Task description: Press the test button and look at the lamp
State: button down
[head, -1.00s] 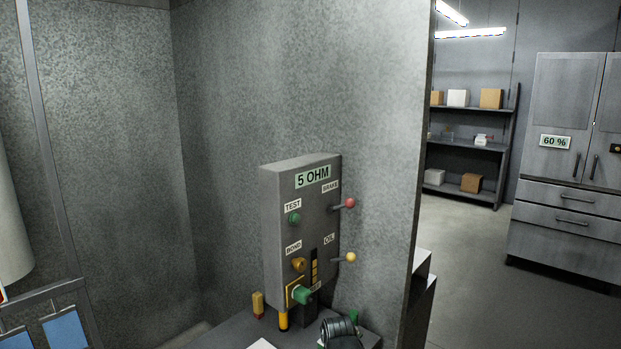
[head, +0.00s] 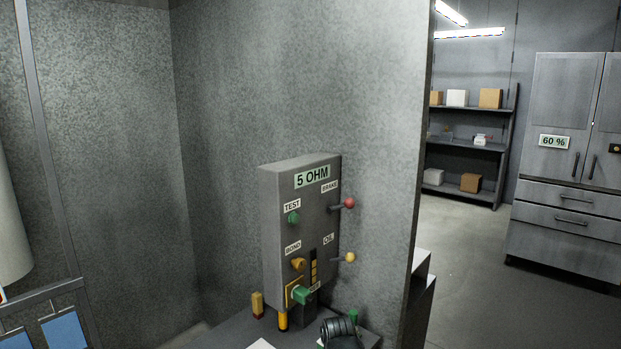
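A grey control box (head: 272,230) stands against the speckled grey wall, with a "5 OHM" plate (head: 312,177) at its top. A small green button (head: 293,218) sits just under the TEST label (head: 292,205) on the box's front. An amber round part (head: 298,264) sits under the BOND label (head: 293,248). I cannot tell which part is the lamp or whether it is lit. My gripper cannot be made out for certain in this view.
A red-knobbed lever (head: 349,203) by BRAKE and a yellow-knobbed lever (head: 350,257) by OIL stick out on the right. A green plug-like part (head: 301,295) juts from the lower front. A dark ribbed object (head: 338,329) is near the bottom edge. Open floor (head: 460,270) lies right.

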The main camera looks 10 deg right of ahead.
aim_at(293, 219)
jog(key=u, duration=0.4)
jog(key=k, duration=1.3)
jog(key=u, duration=0.95)
jog(key=i, duration=1.6)
jog(key=z, duration=0.05)
